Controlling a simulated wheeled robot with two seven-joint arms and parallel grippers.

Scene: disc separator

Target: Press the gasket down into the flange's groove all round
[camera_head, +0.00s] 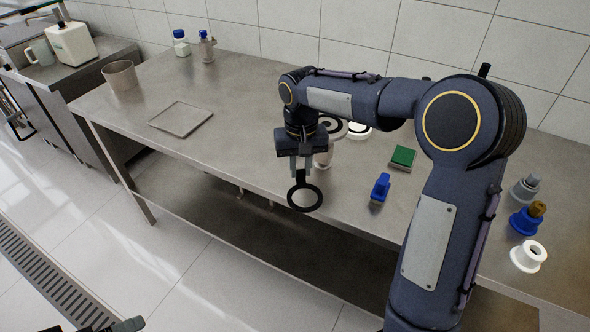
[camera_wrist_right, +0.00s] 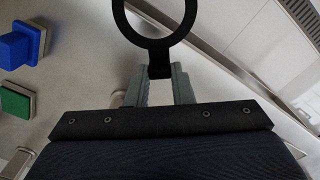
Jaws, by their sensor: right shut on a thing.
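My right gripper (camera_head: 297,168) is shut on the tab of a flat black ring, which I take for the gasket (camera_head: 290,197). The ring hangs below the fingers, in front of the table's front edge in the head view. In the right wrist view the fingers (camera_wrist_right: 159,84) pinch the tab and the ring (camera_wrist_right: 157,43) extends beyond them, cut off at the top. A pale round part on a stand, possibly the flange (camera_head: 334,129), is partly hidden behind my right gripper; its groove cannot be made out. A dark piece at the head view's bottom left may be my left gripper (camera_head: 126,325).
A steel table (camera_head: 240,85) carries a square tray (camera_head: 181,118), a beaker (camera_head: 120,76) and two bottles at the back. The table's left middle is clear.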

